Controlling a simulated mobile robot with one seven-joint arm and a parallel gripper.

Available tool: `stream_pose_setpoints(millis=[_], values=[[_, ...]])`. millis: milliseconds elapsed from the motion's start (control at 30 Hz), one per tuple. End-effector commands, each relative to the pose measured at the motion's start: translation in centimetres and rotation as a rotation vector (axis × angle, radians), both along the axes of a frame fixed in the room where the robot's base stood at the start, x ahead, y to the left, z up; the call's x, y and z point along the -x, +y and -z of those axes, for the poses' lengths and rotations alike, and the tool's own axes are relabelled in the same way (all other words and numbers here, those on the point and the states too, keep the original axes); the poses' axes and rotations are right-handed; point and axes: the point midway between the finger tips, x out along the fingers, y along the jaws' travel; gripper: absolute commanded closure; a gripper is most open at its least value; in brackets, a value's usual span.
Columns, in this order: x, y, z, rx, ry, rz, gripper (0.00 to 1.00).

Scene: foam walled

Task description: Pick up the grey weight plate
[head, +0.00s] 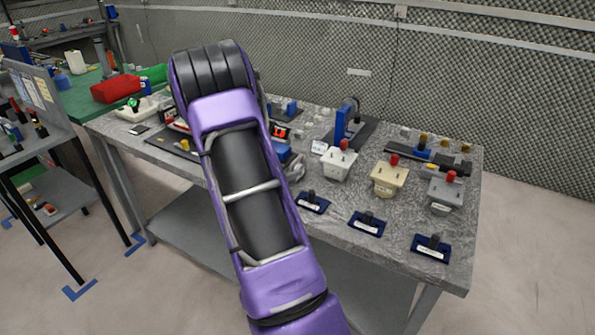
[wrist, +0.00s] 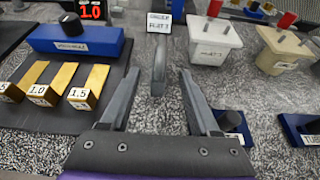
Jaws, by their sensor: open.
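The grey weight plate (wrist: 158,68) stands on edge on the speckled bench top, seen nearly edge-on in the wrist view. In the head view a grey rounded edge beside my arm looks like the same plate (head: 297,168), partly hidden. My gripper (wrist: 160,76) is open, with one finger on each side of the plate's near end. Gaps show between the plate and both fingers, and nothing is held. In the head view my purple arm hides the gripper.
A small sign (wrist: 158,23) stands behind the plate. A blue block (wrist: 76,40) and brass weights (wrist: 84,87) lie left. White (wrist: 208,40) and cream (wrist: 284,48) tubs stand right, with a dark blue black-handled piece (wrist: 233,127) near the right finger.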

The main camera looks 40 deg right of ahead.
Motion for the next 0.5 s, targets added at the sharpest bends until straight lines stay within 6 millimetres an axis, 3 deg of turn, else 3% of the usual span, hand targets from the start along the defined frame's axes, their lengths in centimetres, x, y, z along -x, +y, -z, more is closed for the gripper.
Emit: stream_pose_setpoints(millis=[500], values=[[-1.4, -4.8, 3.0, 0.000, -0.001, 0.002, 0.38]])
